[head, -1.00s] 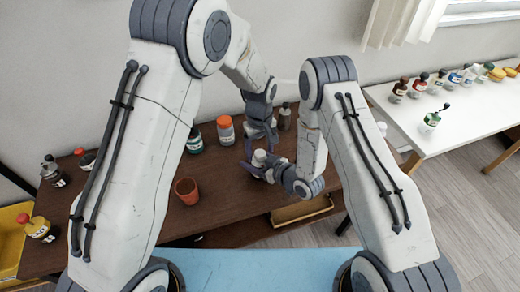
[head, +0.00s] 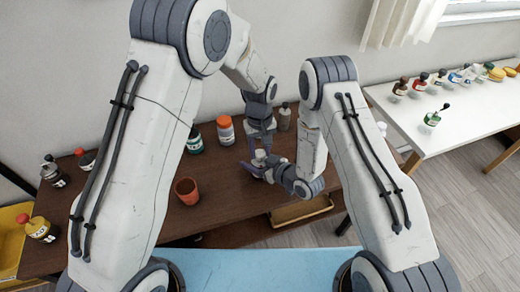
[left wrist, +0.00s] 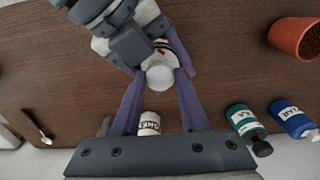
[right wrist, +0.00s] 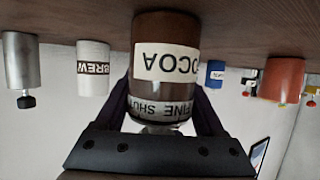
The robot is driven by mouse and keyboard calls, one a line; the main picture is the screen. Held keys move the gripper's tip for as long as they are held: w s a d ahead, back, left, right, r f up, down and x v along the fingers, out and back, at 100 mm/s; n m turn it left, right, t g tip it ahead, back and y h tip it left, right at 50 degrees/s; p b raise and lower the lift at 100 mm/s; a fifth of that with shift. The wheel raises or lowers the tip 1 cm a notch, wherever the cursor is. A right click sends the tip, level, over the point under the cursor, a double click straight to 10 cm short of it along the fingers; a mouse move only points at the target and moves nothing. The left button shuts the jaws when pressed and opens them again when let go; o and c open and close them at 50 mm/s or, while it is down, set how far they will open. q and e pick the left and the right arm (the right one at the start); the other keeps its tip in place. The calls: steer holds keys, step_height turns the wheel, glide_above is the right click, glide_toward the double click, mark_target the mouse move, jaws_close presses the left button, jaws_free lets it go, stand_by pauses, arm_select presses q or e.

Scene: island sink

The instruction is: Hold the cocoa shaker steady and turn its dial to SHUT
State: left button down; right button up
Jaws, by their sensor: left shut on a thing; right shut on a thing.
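The cocoa shaker (right wrist: 165,65) stands upright on the brown table; its COCOA label appears upside down in the right wrist view. Its dial ring (right wrist: 160,107) reads FINE and SHUT; I cannot tell which setting is selected. Its pale top (left wrist: 160,74) shows in the left wrist view, and partly in the head view (head: 259,155). My right gripper (head: 262,168) is shut on the shaker from the side, fingers around it. My left gripper (left wrist: 158,90) is above, with its fingers on both sides of the shaker's top, shut on the dial end.
A terracotta cup (head: 187,191) stands left of the shaker. A white BREW canister (right wrist: 93,68) is nearby. A white side table (head: 450,118) holds several bottles.

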mark_target(260, 153)
arm_select(q)
steer(key=shift+m, duration=1.9)
steer(key=shift+c, duration=2)
jaws_free()
steer(key=n, duration=0.4)
steer(key=shift+n, duration=0.4)
steer(key=shift+r+n, duration=0.25)
steer(key=shift+n, duration=0.35)
step_height(260, 153, up, 12)
steer(key=shift+f, duration=0.2)
